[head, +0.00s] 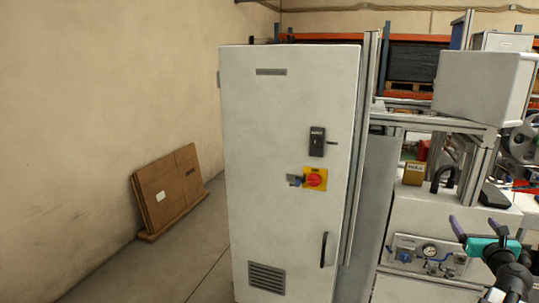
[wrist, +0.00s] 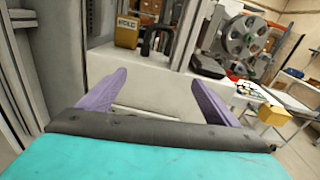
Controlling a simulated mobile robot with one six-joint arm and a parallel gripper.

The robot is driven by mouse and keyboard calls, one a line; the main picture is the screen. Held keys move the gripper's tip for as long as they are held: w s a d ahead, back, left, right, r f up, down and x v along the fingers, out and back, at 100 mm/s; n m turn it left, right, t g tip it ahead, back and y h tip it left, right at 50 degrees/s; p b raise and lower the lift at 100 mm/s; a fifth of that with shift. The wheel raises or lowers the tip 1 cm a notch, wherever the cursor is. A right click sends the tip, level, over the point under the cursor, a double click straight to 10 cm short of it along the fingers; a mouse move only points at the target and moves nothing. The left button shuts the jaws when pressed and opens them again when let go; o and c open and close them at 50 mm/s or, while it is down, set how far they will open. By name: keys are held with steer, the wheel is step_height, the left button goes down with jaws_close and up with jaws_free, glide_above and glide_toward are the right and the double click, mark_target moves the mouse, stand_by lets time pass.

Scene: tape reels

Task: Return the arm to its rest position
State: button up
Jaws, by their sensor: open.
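My gripper (head: 480,228) shows at the lower right of the head view, with a teal body and two purple fingers. The fingers are spread apart and nothing is between them. In the wrist view my gripper (wrist: 158,88) points at the pale front of a machine bench (wrist: 150,72), apart from it. My dark arm comes up from the bottom right corner of the head view.
A tall white cabinet (head: 285,130) with a red and yellow switch (head: 315,179) stands left of my arm. A gauge panel (head: 428,254) is on the bench front. A reel (wrist: 245,40) is at the back right. Flattened cardboard (head: 172,190) leans on the left wall.

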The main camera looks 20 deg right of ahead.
steer(key=w+a+f+n+g+y, duration=0.2)
steer(key=w+a+f+n+y, duration=0.4)
steer(key=a+f, duration=0.75)
steer(key=w+a+f+n+g+y, duration=0.1)
steer(key=w+a+f+n+y, duration=0.2)
steer(key=w+a+f+n, duration=0.8)
steer(key=s+a+f+n+g+y, duration=0.2)
steer(key=s+a+f+g+y, duration=0.1)
steer(key=a+f, duration=1.1)
steer(key=s+a+f+n+g+y+b, duration=0.1)
steer(key=s+a+f+n+g, duration=0.4)
steer(key=a+f, duration=0.4)
steer(key=s+a+f+n+g, duration=0.2)
steer(key=s+a+f+n, duration=0.45)
steer(key=a, duration=0.35)
steer(key=s+a+f+n+g+h, duration=0.1)
steer(key=s+a+f+n+g, duration=0.1)
steer(key=s, duration=0.5)
steer(key=s+a+f+n+g+h, duration=0.1)
steer(key=s+a+f+n+g, duration=0.1)
steer(key=s, duration=0.5)
steer(key=s+a+f+n+g+h, duration=0.1)
steer(key=s+a+f+n+g, duration=0.2)
steer(key=s+f+n, duration=0.2)
steer(key=shift+s+n+h+b, duration=0.4)
steer(key=shift+s+n, duration=0.75)
steer(key=shift+n, duration=0.1)
